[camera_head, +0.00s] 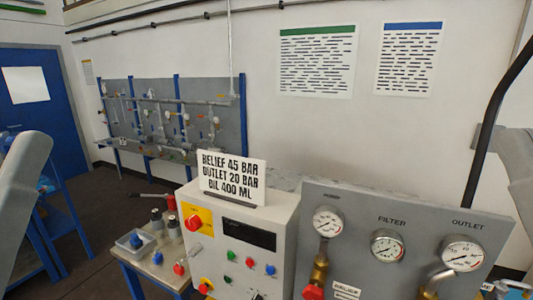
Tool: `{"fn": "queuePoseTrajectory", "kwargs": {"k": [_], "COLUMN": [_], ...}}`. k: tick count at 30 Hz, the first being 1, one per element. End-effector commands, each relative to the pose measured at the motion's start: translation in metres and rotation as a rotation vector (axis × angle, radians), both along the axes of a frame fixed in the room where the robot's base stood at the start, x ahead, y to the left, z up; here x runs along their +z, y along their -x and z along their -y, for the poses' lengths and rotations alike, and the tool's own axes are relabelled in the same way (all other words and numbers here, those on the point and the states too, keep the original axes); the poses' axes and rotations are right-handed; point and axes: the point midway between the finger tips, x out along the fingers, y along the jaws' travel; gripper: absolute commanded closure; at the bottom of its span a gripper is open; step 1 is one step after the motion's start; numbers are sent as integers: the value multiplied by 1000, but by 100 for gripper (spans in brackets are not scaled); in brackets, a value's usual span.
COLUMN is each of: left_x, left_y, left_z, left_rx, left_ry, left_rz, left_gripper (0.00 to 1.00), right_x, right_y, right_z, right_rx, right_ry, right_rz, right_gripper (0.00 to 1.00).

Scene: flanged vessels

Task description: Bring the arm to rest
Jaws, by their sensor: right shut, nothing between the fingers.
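My left arm (22,200) enters at the left edge as a pale grey link. Its gripper is outside the picture. My right arm (516,160) shows at the right edge as grey parts, with a black cable running beside it. My right gripper is shut and empty; its fingertips cannot be made out clearly. Neither arm visibly touches the panel.
A grey gauge panel (348,206) and a control box (240,215) with a sign (232,178) stand in front. A small bench (150,277) holds loose parts at left. A pipe rack (160,115) stands behind; floor (110,190) is open between.

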Motion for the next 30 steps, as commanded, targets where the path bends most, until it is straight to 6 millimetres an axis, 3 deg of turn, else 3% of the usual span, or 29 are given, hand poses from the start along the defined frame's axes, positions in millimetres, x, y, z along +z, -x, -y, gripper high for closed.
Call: {"fn": "queuePoseTrajectory", "kwargs": {"k": [1, 9, 12, 17, 30], "left_x": [53, 180, 213, 235, 231], "left_y": [0, 0, 0, 0, 0], "left_z": [0, 0, 0, 0, 0], "left_rx": [0, 0, 0, 0, 0], "left_ry": [0, 0, 0, 0, 0], "left_rz": [-1, -1, -1, -1, -2], "left_gripper": [37, 37, 37, 37, 37], "right_x": [52, 180, 212, 234, 231], "right_y": [0, -1, -1, -1, -1], "right_z": [0, 1, 1, 1, 1], "right_rx": [-1, -4, -4, -5, -6], "right_ry": [0, 1, 1, 1, 1], "right_rz": [-1, -1, -2, -2, -2], "right_gripper": [100, 100, 100, 100, 100]}}
